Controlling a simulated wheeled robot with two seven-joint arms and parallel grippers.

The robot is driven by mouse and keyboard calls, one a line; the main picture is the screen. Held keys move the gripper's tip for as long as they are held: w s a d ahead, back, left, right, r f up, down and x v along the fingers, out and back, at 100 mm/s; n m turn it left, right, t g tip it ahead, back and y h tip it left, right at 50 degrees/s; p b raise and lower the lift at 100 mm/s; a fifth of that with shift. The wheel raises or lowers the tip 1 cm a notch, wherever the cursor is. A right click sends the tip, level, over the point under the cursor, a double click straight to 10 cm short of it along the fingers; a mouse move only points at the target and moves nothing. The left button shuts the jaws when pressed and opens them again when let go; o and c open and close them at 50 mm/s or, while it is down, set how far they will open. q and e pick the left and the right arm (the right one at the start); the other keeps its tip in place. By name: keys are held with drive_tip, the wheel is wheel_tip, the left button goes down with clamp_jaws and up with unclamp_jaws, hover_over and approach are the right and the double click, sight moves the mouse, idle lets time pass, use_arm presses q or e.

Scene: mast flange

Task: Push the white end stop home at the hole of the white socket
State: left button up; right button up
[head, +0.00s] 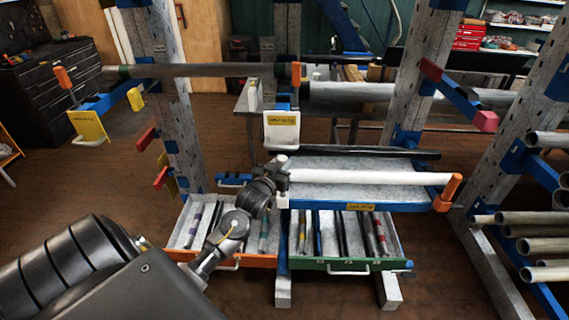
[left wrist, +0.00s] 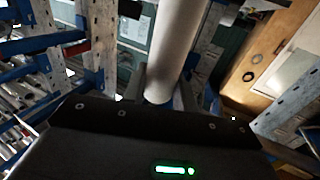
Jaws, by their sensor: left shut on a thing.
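My left gripper (head: 277,172) is at the middle of the head view, with its arm coming in from the lower left. It is shut on a small white piece, the white end stop (head: 281,159), which shows just above the fingers. In the left wrist view a pale cylinder (left wrist: 178,45), seemingly this stop, stands between the fingers. A white box-like piece with a yellow label (head: 281,133), seemingly the white socket, sits just above the stop. A small gap shows between them; I cannot make out the hole. My right gripper is not in view.
A long white tube (head: 370,177) lies just right of my gripper on a blue-edged shelf, with an orange stop (head: 448,192) at its right end. Open drawers (head: 345,265) with rods stand below. A grey tube (head: 200,70) crosses above. Grey uprights (head: 405,75) flank the work area.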

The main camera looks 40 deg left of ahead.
use_arm(q)
drive_tip(key=shift+p, duration=0.3)
idle(0.6)
drive_tip(key=shift+f+b, duration=1.85)
drive_tip(key=shift+f, duration=0.95)
drive_tip(key=o, duration=1.1)
drive_tip(key=shift+s+d+f, duration=0.15)
drive_tip(key=shift+s, duration=0.35)
drive_tip(key=b+v, duration=0.2)
drive_tip(key=v, duration=0.7)
drive_tip(key=shift+s, duration=0.4)
